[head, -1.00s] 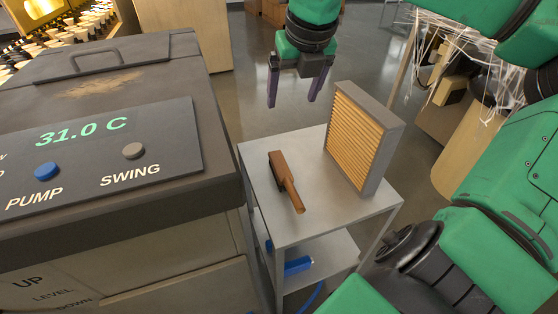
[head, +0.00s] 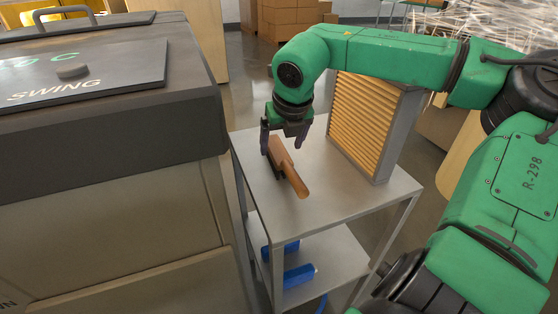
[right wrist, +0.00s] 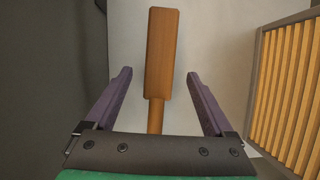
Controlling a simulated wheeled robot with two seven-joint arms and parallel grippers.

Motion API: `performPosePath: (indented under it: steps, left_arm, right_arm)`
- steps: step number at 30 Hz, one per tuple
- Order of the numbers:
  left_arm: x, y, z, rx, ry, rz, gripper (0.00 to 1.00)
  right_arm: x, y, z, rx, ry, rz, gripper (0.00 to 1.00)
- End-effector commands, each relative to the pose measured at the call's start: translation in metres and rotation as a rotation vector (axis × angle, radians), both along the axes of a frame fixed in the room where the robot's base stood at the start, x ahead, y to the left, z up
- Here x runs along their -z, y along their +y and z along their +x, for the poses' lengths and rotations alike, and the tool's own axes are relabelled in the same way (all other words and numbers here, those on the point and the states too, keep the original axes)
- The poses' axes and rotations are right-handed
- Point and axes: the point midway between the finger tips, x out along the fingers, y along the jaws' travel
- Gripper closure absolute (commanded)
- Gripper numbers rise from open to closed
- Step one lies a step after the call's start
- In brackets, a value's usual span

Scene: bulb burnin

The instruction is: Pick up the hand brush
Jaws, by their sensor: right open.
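The hand brush (head: 290,173) lies on the top of a grey metal cart, its brown wooden back up and its handle toward the front. Dark bristles show along its left side. My right gripper (head: 284,145) is open and empty, just above the brush's far end. In the right wrist view the brush (right wrist: 161,56) lies between and beyond the two purple fingers of the gripper (right wrist: 158,80); neither finger visibly touches it. My left gripper is in no view.
A grey-framed filter with tan pleats (head: 366,120) stands upright on the cart top (head: 345,200), right of the brush. A large grey machine (head: 110,130) stands close on the left. Blue bottles (head: 300,274) lie on the lower shelf. The cart top's front is clear.

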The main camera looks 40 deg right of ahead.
Motion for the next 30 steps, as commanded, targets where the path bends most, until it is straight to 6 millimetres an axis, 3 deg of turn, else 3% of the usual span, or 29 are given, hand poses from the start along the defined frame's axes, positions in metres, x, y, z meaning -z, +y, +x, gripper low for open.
performPosePath:
  steps: [6, 14, 17, 21, 30]
  left_arm:
    - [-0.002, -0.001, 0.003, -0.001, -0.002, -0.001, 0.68]
    - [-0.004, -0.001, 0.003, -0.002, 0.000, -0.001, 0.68]
    - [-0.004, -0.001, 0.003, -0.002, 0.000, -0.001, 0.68]
    - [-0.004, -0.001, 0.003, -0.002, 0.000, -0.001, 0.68]
    - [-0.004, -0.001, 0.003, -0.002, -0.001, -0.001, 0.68]
  right_arm:
    - [0.039, -0.006, 0.014, 0.002, 0.004, 0.000, 0.12]
    - [0.044, -0.007, 0.017, 0.001, 0.000, 0.000, 0.12]
    - [0.044, -0.007, 0.017, 0.001, 0.000, 0.000, 0.47]
    - [0.044, -0.007, 0.017, 0.000, 0.000, 0.000, 1.00]
    - [0.041, -0.007, 0.017, 0.001, 0.000, 0.000, 1.00]
